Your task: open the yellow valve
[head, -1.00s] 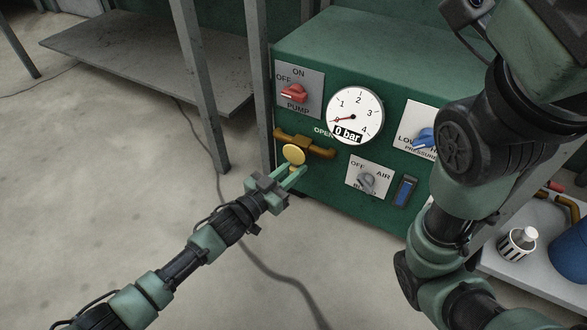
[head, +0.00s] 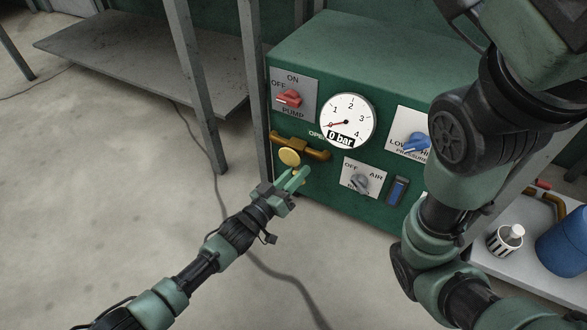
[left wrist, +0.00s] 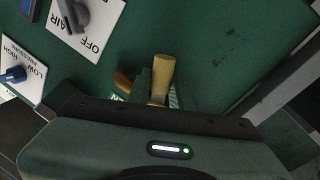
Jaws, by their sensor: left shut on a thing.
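The yellow valve (head: 289,157) sits on a brown horizontal pipe (head: 317,154) at the lower left of the green panel, next to the word OPEN, which is partly hidden. My left gripper (head: 297,176) is just below and right of the valve's round face. In the left wrist view, the valve's yellow handle (left wrist: 163,73) sticks out from between the fingers, and the gripper is shut on it. The gripper body hides most of the pipe there. My right arm crosses the right side of the head view, but its gripper is not visible.
The panel also carries a red pump switch (head: 289,98), a gauge (head: 346,121) reading 0 bar, a blue pressure switch (head: 416,142) and a grey air switch (head: 360,183). A grey post (head: 255,90) stands close left of the panel.

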